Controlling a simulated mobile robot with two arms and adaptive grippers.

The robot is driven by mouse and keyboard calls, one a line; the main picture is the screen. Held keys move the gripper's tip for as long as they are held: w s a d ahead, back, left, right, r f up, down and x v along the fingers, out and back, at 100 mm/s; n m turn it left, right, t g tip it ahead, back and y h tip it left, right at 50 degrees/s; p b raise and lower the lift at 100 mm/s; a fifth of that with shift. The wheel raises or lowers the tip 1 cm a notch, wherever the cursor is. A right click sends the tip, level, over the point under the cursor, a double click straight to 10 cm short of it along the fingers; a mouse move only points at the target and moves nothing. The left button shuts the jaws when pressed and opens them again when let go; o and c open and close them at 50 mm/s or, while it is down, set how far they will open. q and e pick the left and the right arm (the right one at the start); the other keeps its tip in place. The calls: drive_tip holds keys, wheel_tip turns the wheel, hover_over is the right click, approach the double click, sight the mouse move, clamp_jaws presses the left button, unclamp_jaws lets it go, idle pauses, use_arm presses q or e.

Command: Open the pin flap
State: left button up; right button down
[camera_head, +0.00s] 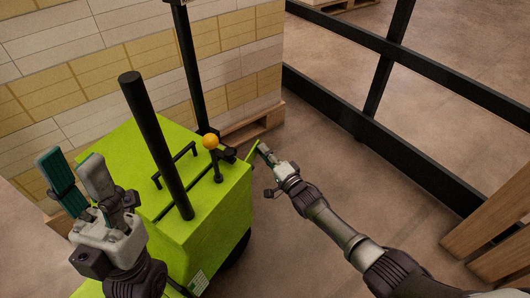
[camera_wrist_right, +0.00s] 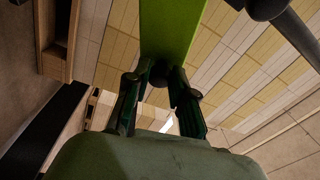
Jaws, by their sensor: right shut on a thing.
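The green pin flap (camera_head: 252,151) stands out from the right side of the green machine (camera_head: 225,195), near its top edge. My right gripper (camera_head: 266,150) is at the flap. In the right wrist view, the flap is a flat green panel (camera_wrist_right: 172,28) running up from between the fingers of my right gripper (camera_wrist_right: 160,88), with a dark round part (camera_wrist_right: 159,75) at its near end. The gripper is shut on the flap; the exact contact is partly hidden. My left gripper (camera_head: 72,158) is raised in front of the machine, open and empty, its fingers apart.
A black post (camera_head: 155,145), a black handle (camera_head: 174,168) and a yellow-orange ball knob (camera_head: 210,141) rise from the machine. Stacked reams (camera_head: 60,50) on a pallet (camera_head: 250,125) stand behind. A black rail (camera_head: 410,155) and wooden boards (camera_head: 495,225) lie right. Floor between is clear.

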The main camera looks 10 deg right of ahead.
drive_tip(key=shift+f, duration=0.15)
drive_tip(key=c, duration=1.2)
unclamp_jaws()
drive_tip(key=shift+c, duration=0.2)
drive_tip(key=v, duration=1.2)
drive_tip(key=shift+s, duration=0.1)
